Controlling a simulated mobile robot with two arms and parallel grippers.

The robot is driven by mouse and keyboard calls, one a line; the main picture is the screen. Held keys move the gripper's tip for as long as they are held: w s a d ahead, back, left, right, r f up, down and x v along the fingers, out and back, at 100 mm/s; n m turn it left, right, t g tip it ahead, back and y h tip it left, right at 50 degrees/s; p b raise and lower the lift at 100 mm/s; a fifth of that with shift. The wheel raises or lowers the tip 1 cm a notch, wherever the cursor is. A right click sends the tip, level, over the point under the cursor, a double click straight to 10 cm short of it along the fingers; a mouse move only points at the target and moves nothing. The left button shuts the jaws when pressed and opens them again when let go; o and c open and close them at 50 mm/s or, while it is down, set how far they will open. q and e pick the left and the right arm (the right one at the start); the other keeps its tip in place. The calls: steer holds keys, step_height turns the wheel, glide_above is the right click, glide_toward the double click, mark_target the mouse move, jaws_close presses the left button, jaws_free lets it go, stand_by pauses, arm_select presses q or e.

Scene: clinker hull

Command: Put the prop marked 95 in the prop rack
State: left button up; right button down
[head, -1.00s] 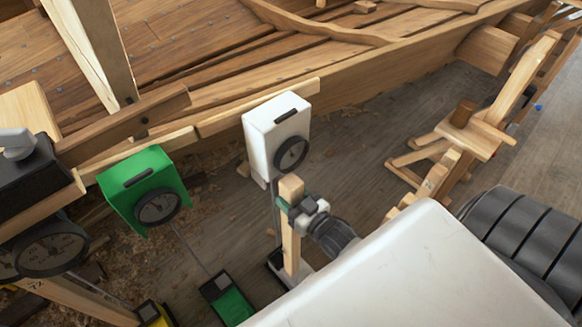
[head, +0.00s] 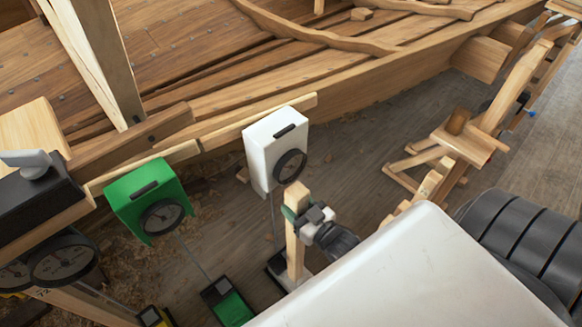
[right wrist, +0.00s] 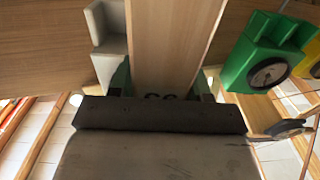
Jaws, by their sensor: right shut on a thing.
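My right gripper (head: 300,217) is shut around an upright, pale wooden prop (head: 294,240), near its top end. The prop stands in front of the white dial box. In the right wrist view the same prop (right wrist: 172,45) rises from between the fingers. Dark marks at its lower edge are partly hidden by the gripper, so I cannot read the number fully. Another wooden prop, marked 72 (head: 75,303), slants at the lower left below black dials. I cannot tell for sure which thing is the prop rack. My left gripper is not in view.
A white dial box (head: 272,148) and a green dial box (head: 145,195) stand on thin rods along the hull's plank edge (head: 400,75). A wooden trestle-like stand (head: 462,145) is at the right. Open grey floor (head: 375,135) lies between.

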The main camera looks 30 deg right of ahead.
steer(key=s+p, duration=0.1)
steer(key=s, duration=0.2)
steer(key=shift+s+d, duration=0.15)
steer(key=shift+d, duration=0.05)
steer(key=p, duration=0.2)
glide_toward(303, 213)
steer(key=shift+w+a, duration=0.2)
steer(key=shift+w, duration=0.7)
